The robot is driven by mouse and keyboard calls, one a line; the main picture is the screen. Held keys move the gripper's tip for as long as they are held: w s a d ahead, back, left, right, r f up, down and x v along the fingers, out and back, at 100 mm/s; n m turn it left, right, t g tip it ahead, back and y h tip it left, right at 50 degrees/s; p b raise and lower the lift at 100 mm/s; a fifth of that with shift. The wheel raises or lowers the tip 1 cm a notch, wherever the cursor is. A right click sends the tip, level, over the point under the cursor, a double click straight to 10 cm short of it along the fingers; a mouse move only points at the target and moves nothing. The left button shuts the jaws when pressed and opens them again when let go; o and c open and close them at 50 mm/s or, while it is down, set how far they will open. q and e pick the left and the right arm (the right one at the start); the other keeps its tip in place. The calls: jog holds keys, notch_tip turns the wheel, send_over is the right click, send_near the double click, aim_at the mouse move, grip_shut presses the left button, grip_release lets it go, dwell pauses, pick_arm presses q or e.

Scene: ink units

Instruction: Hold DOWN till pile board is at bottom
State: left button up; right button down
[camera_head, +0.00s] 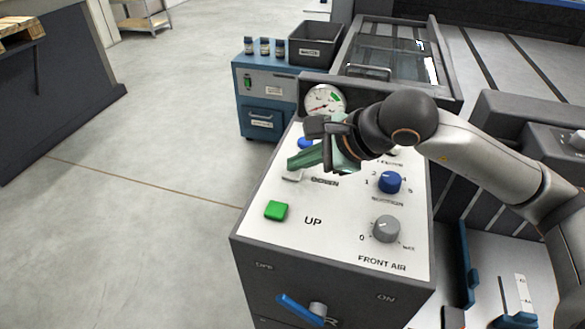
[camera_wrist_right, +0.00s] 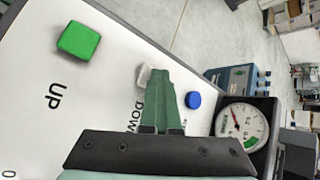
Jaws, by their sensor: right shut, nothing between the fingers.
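The slanted white control panel (camera_head: 335,235) carries the DOWN button (camera_head: 292,176), a pale white-grey block partly hidden by my right gripper (camera_head: 291,163). The button also shows in the wrist view (camera_wrist_right: 144,76), just left of the green fingertips (camera_wrist_right: 156,66), which overlap its edge. The fingers are shut and empty. I cannot tell whether they touch or press the button. The fingers partly cover its DOWN label. The green UP button (camera_head: 276,211) sits nearer on the panel and is uncovered. I cannot make out the pile board. My left gripper is not in view.
A blue button (camera_head: 305,143) lies just behind my fingers, with a round gauge (camera_head: 324,100) beyond. A blue knob (camera_head: 389,182) and a grey knob (camera_head: 386,229) stand right. A blue cabinet (camera_head: 262,108) stands behind the panel. Open floor lies left.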

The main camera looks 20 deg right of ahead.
aim_at(299, 174)
dwell(0.8)
jog(key=shift+r+p, duration=0.4)
jog(key=shift+r, duration=0.45)
jog(key=shift+r, duration=0.15)
jog(key=shift+r+p, duration=1.55)
jog(key=shift+r, duration=0.9)
jog(key=shift+f, duration=0.1)
